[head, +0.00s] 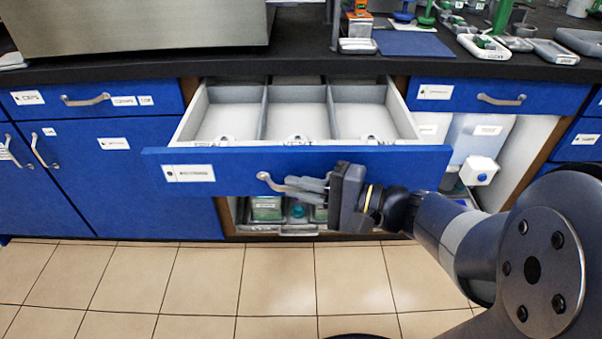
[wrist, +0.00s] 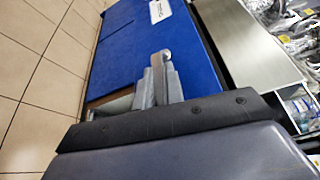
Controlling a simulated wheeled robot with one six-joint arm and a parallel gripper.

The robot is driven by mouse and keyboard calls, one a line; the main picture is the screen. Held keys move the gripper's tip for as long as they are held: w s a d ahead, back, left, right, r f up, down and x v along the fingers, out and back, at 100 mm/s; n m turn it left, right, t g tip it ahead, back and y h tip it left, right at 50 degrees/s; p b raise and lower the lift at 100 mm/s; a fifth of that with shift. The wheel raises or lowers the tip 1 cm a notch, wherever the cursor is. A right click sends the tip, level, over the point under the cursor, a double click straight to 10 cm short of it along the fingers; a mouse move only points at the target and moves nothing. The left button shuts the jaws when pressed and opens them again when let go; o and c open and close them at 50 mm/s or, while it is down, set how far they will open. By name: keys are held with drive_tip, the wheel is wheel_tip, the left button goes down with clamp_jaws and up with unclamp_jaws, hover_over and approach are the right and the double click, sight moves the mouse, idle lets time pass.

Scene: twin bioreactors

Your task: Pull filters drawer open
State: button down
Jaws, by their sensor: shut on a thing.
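The filters drawer (head: 240,158) has a blue front with a white label, whose text is too small to read. It stands pulled out from the cabinet. Its grey inside (head: 232,112) shows three compartments with small labels and round pale items. The metal bar handle (head: 268,178) runs across the front. My gripper (head: 308,186) is in front of the drawer, shut on the handle's right part. In the wrist view the drawer front (wrist: 150,50) is blue, and the handle (wrist: 161,62) reaches into my gripper's fingers (wrist: 160,90).
The dark worktop (head: 300,66) above carries a large metal box (head: 135,22) and several trays and tools. Closed blue drawers (head: 497,95) flank the open one. Below it, an open cabinet holds green-topped boxes (head: 267,209) and white containers (head: 480,170). The tiled floor (head: 200,280) in front is clear.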

drive_tip(key=shift+s+a, duration=0.1)
drive_tip(key=shift+s, duration=2.05)
drive_tip(key=c, duration=1.5)
unclamp_jaws()
drive_tip(key=shift+p+v, duration=1.05)
drive_tip(key=shift+v, duration=4.35)
drive_tip(key=shift+w+a, duration=0.1)
drive_tip(key=shift+a, duration=0.05)
